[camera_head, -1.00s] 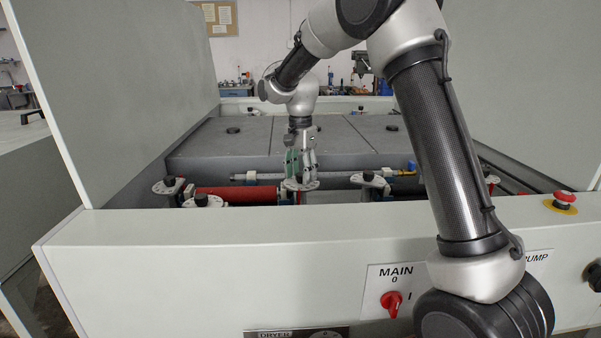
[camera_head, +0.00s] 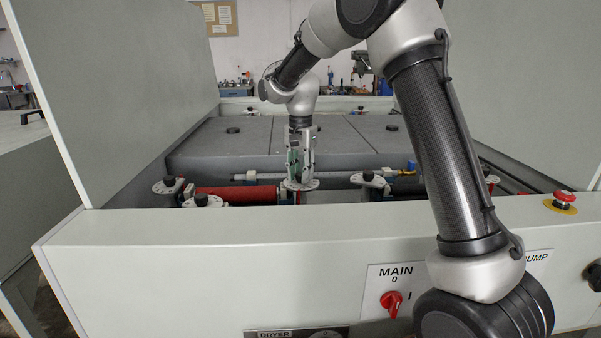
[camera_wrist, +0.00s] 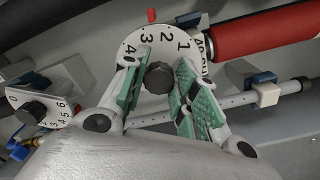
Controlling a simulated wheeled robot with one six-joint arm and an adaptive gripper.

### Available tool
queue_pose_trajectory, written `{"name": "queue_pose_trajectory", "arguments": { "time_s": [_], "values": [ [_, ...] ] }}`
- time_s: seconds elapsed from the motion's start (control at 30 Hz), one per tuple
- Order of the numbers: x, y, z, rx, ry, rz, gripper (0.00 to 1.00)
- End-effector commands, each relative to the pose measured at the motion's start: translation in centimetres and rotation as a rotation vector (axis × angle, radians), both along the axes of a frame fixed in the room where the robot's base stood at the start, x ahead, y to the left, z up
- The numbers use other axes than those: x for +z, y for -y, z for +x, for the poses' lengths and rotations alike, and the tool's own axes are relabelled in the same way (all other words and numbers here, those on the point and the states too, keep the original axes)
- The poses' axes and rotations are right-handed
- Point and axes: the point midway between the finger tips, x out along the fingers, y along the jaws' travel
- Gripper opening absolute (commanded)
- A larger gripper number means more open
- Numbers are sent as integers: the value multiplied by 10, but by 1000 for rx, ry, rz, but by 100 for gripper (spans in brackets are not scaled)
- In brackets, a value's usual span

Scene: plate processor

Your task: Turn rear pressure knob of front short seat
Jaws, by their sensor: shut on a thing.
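The knob is a dark, ridged cap (camera_wrist: 158,78) at the centre of a white dial plate (camera_wrist: 156,38) marked 1 to 4, in the wrist view. A small red pointer (camera_wrist: 151,15) stands at the plate's rim, near the 3. My gripper (camera_wrist: 157,88) points down, its green-padded fingers shut on the knob, one on each side. In the head view my gripper (camera_head: 299,180) stands over the same dial plate (camera_head: 314,184), at the right end of the red roller (camera_head: 238,195). The knob is hidden there by the fingers.
Other dial plates with black knobs stand at left (camera_head: 167,186), front left (camera_head: 202,201) and right (camera_head: 369,179). A thin rod (camera_head: 345,174) runs behind the dial. The front panel (camera_head: 220,250) carries a red main switch (camera_head: 392,300). An emergency stop (camera_head: 565,197) sits on the right.

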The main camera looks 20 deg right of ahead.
Motion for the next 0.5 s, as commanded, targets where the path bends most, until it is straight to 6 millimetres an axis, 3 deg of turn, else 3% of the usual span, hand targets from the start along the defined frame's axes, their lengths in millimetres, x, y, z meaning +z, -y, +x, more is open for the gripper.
{"name": "queue_pose_trajectory", "arguments": {
  "time_s": [0.5],
  "values": [
    [1,2,-1,482,2,1,5]
  ]
}}
